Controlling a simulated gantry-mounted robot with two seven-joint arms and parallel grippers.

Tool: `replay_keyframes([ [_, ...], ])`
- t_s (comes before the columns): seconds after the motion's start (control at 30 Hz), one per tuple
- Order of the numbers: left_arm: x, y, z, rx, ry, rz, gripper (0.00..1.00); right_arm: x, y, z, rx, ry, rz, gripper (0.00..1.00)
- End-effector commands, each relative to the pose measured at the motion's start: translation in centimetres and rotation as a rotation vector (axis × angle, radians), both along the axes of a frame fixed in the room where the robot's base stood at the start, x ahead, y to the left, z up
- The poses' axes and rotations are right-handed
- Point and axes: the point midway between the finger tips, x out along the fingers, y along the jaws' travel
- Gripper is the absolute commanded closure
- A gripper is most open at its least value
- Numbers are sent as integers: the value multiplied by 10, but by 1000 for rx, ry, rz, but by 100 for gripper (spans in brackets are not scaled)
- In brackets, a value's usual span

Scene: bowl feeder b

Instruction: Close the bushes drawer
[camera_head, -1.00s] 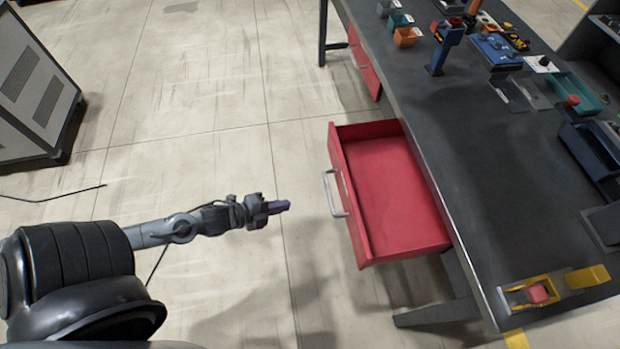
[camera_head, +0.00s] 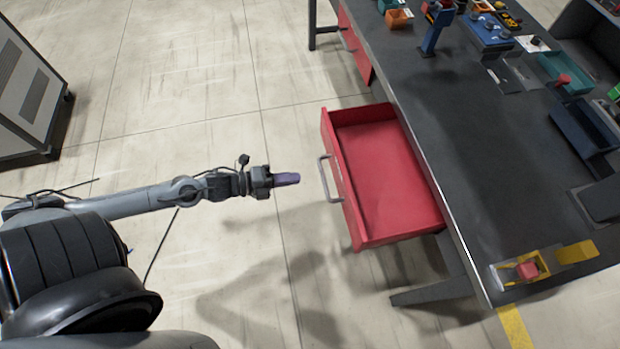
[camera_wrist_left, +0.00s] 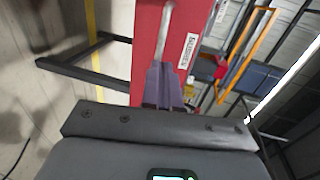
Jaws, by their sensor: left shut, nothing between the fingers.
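The red bushes drawer (camera_head: 385,190) is pulled open from the dark workbench and looks empty in the head view. Its grey handle (camera_head: 328,180) is on the front, facing my left gripper (camera_head: 288,179). The left gripper is shut with nothing in it and stands a short gap to the left of the handle. In the left wrist view the shut purple fingers (camera_wrist_left: 164,84) point at the red drawer front (camera_wrist_left: 148,40), with the handle (camera_wrist_left: 163,32) just past the tips. A white label (camera_wrist_left: 187,50) is beside the handle. My right gripper is not in view.
The workbench (camera_head: 460,150) bears bins, tools and a yellow fixture with a red block (camera_head: 527,270). Another red drawer (camera_head: 353,48) is further along the bench. A grey cabinet (camera_head: 30,90) stands at the far left. The floor between is clear.

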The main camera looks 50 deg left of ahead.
Motion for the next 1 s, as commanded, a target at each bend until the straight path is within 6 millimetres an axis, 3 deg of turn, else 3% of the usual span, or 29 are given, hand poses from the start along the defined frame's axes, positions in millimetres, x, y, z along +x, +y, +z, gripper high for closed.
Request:
replay_keyframes([
  [0.2,29,-16,-9,-1,-2,1,100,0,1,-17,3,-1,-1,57],
  [0.4,44,-25,-12,-1,-1,2,100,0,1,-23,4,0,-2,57],
  [1.0,50,-28,-12,0,1,3,100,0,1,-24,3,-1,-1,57],
])
